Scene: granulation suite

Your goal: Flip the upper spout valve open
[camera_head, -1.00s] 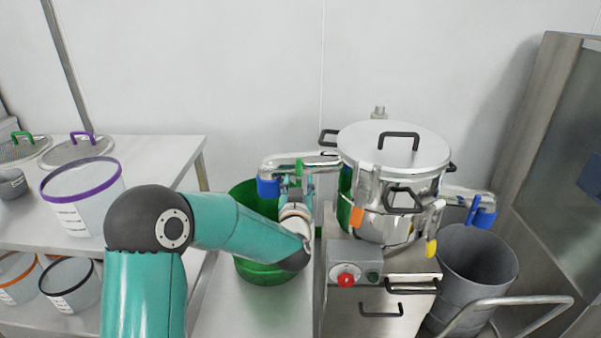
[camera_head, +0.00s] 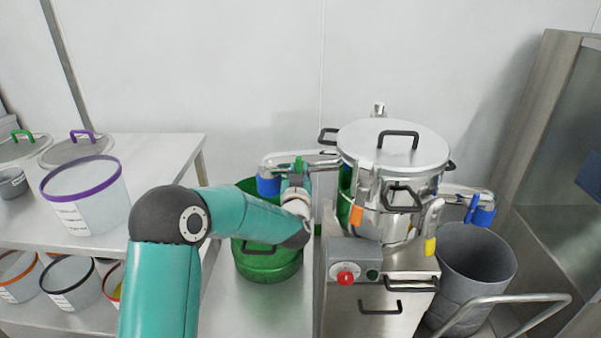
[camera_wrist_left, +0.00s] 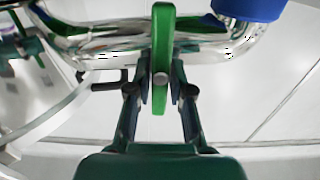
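The upper spout (camera_head: 270,163) is a clear-metal pipe bending out from the left of the steel pot (camera_head: 395,165), with a blue end (camera_head: 268,186). Its valve has a green handle (camera_head: 298,164), which stands upright across the pipe in the left wrist view (camera_wrist_left: 162,45). My left gripper (camera_head: 297,183) is just below the pipe, mostly hidden by its own wrist in the head view. In the left wrist view its fingers (camera_wrist_left: 162,82) lie close on both sides of the green handle and appear shut on it. My right gripper is in no view.
A green drum (camera_head: 268,262) stands under the spout. A grey control box (camera_head: 353,258) with a red button is below the pot. A second spout with a blue end (camera_head: 483,216) is over a grey bin (camera_head: 475,262). Tubs and lids crowd the left shelf (camera_head: 165,160).

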